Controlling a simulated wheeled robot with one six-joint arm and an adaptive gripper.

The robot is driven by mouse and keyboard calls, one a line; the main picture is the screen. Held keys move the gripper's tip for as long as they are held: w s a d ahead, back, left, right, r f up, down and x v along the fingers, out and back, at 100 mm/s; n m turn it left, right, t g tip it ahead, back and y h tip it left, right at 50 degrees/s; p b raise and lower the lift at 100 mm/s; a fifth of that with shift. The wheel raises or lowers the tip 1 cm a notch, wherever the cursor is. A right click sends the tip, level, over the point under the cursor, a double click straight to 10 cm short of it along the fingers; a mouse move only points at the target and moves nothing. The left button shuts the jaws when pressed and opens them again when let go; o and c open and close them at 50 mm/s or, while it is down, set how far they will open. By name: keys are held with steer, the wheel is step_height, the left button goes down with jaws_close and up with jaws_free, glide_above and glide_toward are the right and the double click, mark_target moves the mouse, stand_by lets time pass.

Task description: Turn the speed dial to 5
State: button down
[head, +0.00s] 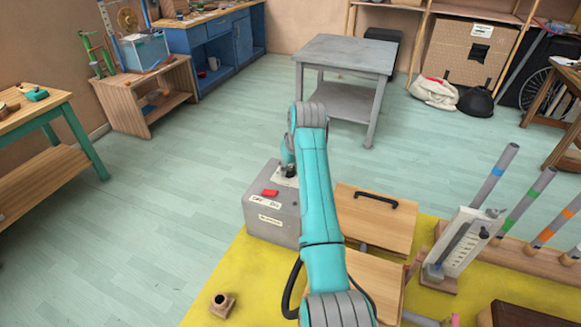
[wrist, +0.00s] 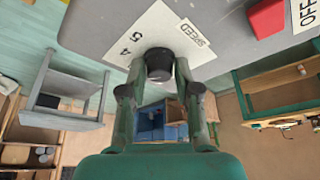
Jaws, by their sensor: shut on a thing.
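The speed dial is a black knob (wrist: 158,60) on a white plate (wrist: 135,40) on a grey machine box (head: 268,228). In the wrist view the plate shows the digits 4 and 5 and a label reading SPEED (wrist: 195,33). My gripper (wrist: 160,72) is shut on the knob, a finger on each side. In the head view my gripper (head: 289,168) is over the box top, partly hidden by my arm. The knob's pointer and the other digits cannot be made out. A red switch (head: 270,193) is beside the plate; it also shows in the wrist view (wrist: 267,17) by an OFF label.
The box stands at the edge of a yellow mat (head: 485,280). A grey table (head: 345,55) stands behind. Floor to the left is clear.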

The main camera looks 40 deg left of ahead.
steer(key=m+h, duration=0.1)
steer(key=m, duration=0.2)
steer(key=shift+s+m+t, duration=0.15)
steer(key=shift+m+t, duration=0.15)
steer(key=shift+t, duration=0.1)
steer(key=m+h, duration=0.1)
steer(key=m, duration=0.2)
steer(key=shift+a+m+t, duration=0.15)
steer(key=shift+m+t, duration=0.15)
steer(key=shift+t, duration=0.1)
steer(key=m+h, duration=0.2)
steer(key=m, duration=0.3)
steer(key=shift+f+m, duration=0.1)
steer(key=shift+m, duration=0.3)
steer(key=shift+h, duration=0.3)
steer(key=c, duration=0.8)
jaws_free()
steer(key=shift+a, duration=0.1)
